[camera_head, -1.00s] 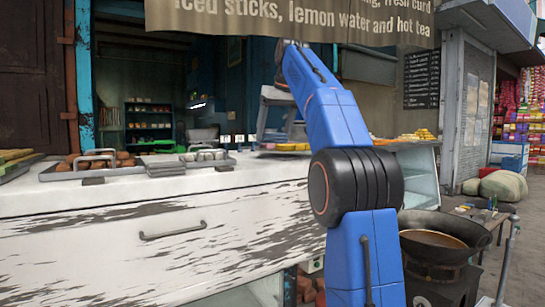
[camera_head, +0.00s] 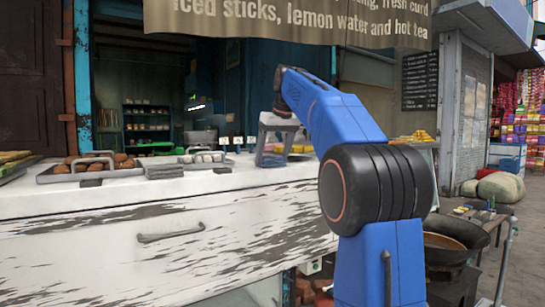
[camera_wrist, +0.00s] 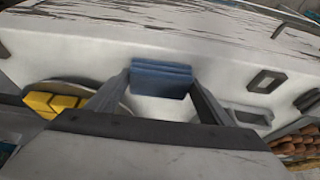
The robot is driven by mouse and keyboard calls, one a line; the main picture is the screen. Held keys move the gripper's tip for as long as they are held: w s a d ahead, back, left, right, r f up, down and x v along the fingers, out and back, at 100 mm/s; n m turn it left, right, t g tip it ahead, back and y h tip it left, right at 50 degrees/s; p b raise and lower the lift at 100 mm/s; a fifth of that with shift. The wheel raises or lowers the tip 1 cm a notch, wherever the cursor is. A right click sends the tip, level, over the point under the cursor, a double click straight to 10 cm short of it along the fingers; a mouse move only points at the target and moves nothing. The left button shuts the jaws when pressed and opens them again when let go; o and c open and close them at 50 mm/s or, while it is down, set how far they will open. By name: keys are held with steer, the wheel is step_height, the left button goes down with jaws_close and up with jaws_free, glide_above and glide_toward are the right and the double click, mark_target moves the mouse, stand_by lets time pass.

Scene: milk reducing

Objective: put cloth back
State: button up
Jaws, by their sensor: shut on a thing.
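A blue folded cloth (camera_wrist: 160,80) shows in the wrist view, held between the two fingertips of my gripper (camera_wrist: 160,88). Its folds are stacked in flat layers. The white counter (camera_wrist: 75,50) is close beneath it; I cannot tell whether the cloth touches it. In the head view my gripper (camera_head: 273,160) points down over the back part of the counter (camera_head: 60,235). The cloth cannot be made out clearly in that view.
A grey stack (camera_head: 178,170) lies on the counter left of my gripper, near metal trays with brown food (camera_head: 125,162). Yellow food (camera_wrist: 52,103) sits on a plate beside my gripper. A dark wok (camera_head: 445,250) stands at the right.

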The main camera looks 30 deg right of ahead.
steer(key=o, duration=0.9)
steer(key=v, duration=1.2)
